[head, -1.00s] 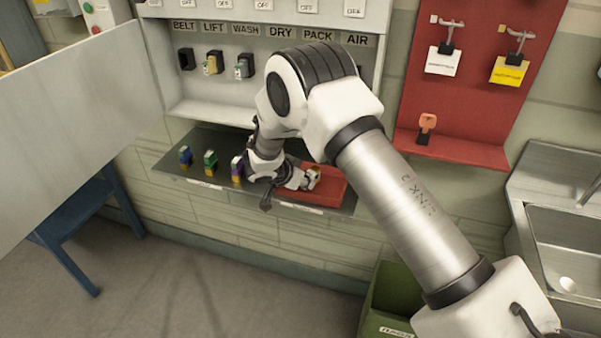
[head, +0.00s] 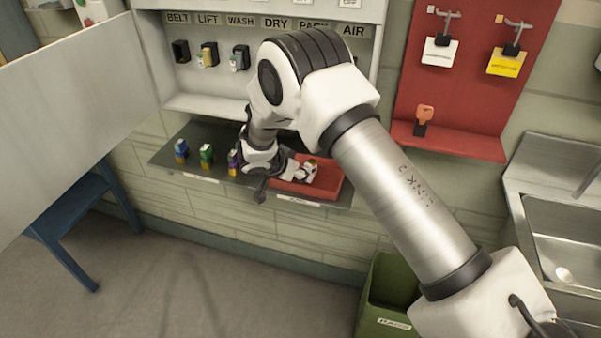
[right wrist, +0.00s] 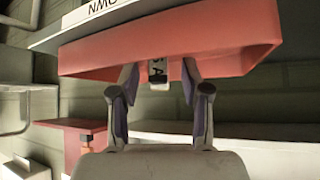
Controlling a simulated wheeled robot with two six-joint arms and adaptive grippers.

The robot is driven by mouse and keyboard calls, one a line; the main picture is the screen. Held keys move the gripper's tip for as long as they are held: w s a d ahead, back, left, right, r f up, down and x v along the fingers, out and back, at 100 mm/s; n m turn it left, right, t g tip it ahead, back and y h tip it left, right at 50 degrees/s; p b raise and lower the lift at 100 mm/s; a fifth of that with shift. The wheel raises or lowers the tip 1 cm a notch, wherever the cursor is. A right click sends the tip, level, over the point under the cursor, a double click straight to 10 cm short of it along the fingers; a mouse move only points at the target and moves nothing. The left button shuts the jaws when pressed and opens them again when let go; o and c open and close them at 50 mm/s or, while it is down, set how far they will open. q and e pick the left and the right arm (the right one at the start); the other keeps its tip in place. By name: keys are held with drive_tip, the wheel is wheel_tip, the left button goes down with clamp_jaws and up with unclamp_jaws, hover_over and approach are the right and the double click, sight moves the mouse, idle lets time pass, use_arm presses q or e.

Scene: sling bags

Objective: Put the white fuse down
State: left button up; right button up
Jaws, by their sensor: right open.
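In the right wrist view a small whitish fuse (right wrist: 158,72) with dark lettering is at the red tray (right wrist: 230,55), between my right gripper's (right wrist: 161,78) two fingers. The fingers are spread, with gaps showing beside the fuse. In the head view my right gripper (head: 303,172) is low over the red tray (head: 325,190) on the right part of the grey shelf. The arm and gripper hide most of the fuse there, and I cannot tell exactly how it rests. My left gripper is not in view.
Blue (head: 181,151), green (head: 206,155) and purple (head: 233,162) fuses stand on the shelf left of my gripper. The panel above has labelled slots, some filled. A grey door (head: 75,120) is at left; a green bin (head: 390,290) and sink (head: 570,235) are at right.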

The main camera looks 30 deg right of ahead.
drive_tip(key=b+v, duration=0.2)
drive_tip(key=v, duration=0.9)
drive_tip(key=s+a+f+n+g+y, duration=0.2)
drive_tip(key=s+a+f+n+y, duration=0.15)
drive_tip(key=s+f, duration=0.75)
drive_tip(key=s+a+f+n+g+y, duration=0.2)
drive_tip(key=s+f+n+y, duration=0.25)
drive_tip(key=s+f, duration=0.55)
drive_tip(key=s+f+n+t, duration=0.1)
drive_tip(key=s+f+n, duration=0.5)
drive_tip(key=s, duration=0.8)
drive_tip(key=shift+d+f, duration=0.5)
drive_tip(key=shift+f, duration=0.1)
drive_tip(key=shift+s, duration=0.1)
